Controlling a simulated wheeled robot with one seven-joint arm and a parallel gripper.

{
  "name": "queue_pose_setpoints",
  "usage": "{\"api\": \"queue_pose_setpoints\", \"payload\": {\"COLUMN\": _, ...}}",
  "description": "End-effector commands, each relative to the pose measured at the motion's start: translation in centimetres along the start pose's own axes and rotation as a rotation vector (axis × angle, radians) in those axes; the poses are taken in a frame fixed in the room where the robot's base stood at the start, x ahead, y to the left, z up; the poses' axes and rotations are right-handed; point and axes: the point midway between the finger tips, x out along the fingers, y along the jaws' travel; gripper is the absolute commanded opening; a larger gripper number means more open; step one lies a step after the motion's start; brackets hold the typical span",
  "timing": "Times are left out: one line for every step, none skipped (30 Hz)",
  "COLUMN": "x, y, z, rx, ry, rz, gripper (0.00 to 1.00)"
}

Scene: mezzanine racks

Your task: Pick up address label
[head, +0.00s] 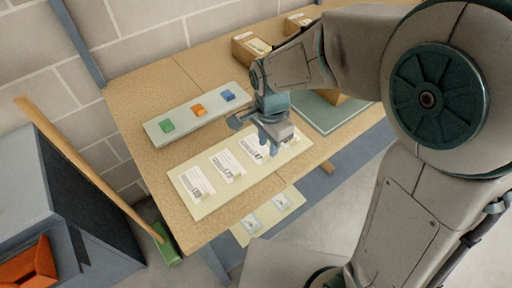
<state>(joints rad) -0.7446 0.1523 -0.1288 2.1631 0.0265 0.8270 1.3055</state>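Several white address labels with printed marks lie in a row on a cream board on the table (205,208). The leftmost label (197,181), the second label (227,165) and the third label (252,151) show clearly. Another label further right is mostly hidden behind my gripper. My gripper (271,148) points down over the right part of the board, beside the third label. I cannot tell whether its fingers are open or touch anything.
A pale strip (158,133) behind holds a green block (167,126), an orange block (198,110) and a blue block (228,96). Cardboard boxes (247,48) stand at the back. A broom (165,243) and grey bin (75,215) stand left.

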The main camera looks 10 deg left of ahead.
Motion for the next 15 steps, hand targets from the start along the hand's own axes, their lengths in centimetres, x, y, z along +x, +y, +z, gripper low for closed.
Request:
{"api": "queue_pose_setpoints", "payload": {"x": 0.6, "y": 0.0, "z": 0.0, "rx": 0.000, "ry": -0.001, "rz": 0.005, "gripper": 0.29}}
{"api": "queue_pose_setpoints", "payload": {"x": 1.0, "y": -0.1, "z": 0.0, "rx": 0.000, "ry": 0.000, "rz": 0.005, "gripper": 0.29}}
{"api": "queue_pose_setpoints", "payload": {"x": 1.6, "y": -0.1, "z": 0.0, "rx": 0.000, "ry": -0.001, "rz": 0.005, "gripper": 0.29}}
{"api": "queue_pose_setpoints", "payload": {"x": 2.0, "y": -0.2, "z": 0.0, "rx": 0.001, "ry": -0.001, "rz": 0.006, "gripper": 0.29}}
{"api": "queue_pose_setpoints", "payload": {"x": 2.5, "y": -0.2, "z": 0.1, "rx": 0.001, "ry": -0.001, "rz": 0.006, "gripper": 0.29}}
{"api": "queue_pose_setpoints", "payload": {"x": 3.1, "y": -0.2, "z": 0.1, "rx": 0.001, "ry": -0.001, "rz": 0.006, "gripper": 0.29}}
{"api": "queue_pose_setpoints", "payload": {"x": 3.5, "y": -0.3, "z": 0.0, "rx": 0.001, "ry": -0.001, "rz": 0.005, "gripper": 0.29}}
{"api": "queue_pose_setpoints", "payload": {"x": 3.8, "y": -0.3, "z": 0.0, "rx": 0.001, "ry": -0.001, "rz": 0.004, "gripper": 0.29}}
{"api": "queue_pose_setpoints", "payload": {"x": 4.2, "y": -0.3, "z": 0.0, "rx": 0.001, "ry": -0.001, "rz": 0.004, "gripper": 0.29}}
{"api": "queue_pose_setpoints", "payload": {"x": 4.4, "y": -0.3, "z": 0.0, "rx": 0.000, "ry": 0.000, "rz": 0.003, "gripper": 0.29}}
{"api": "queue_pose_setpoints", "payload": {"x": 4.5, "y": -0.3, "z": 0.0, "rx": 0.000, "ry": 0.000, "rz": 0.002, "gripper": 0.29}}
{"api": "queue_pose_setpoints", "payload": {"x": 4.6, "y": -0.3, "z": 0.0, "rx": 0.000, "ry": 0.000, "rz": 0.001, "gripper": 0.29}}
{"api": "queue_pose_setpoints", "payload": {"x": 4.7, "y": -0.3, "z": 0.0, "rx": 0.000, "ry": 0.000, "rz": 0.001, "gripper": 0.29}}
{"api": "queue_pose_setpoints", "payload": {"x": 4.7, "y": -0.3, "z": 0.0, "rx": 0.000, "ry": 0.000, "rz": 0.001, "gripper": 0.29}}
{"api": "queue_pose_setpoints", "payload": {"x": 4.7, "y": -0.3, "z": 0.0, "rx": 0.001, "ry": 0.000, "rz": 0.000, "gripper": 0.29}}
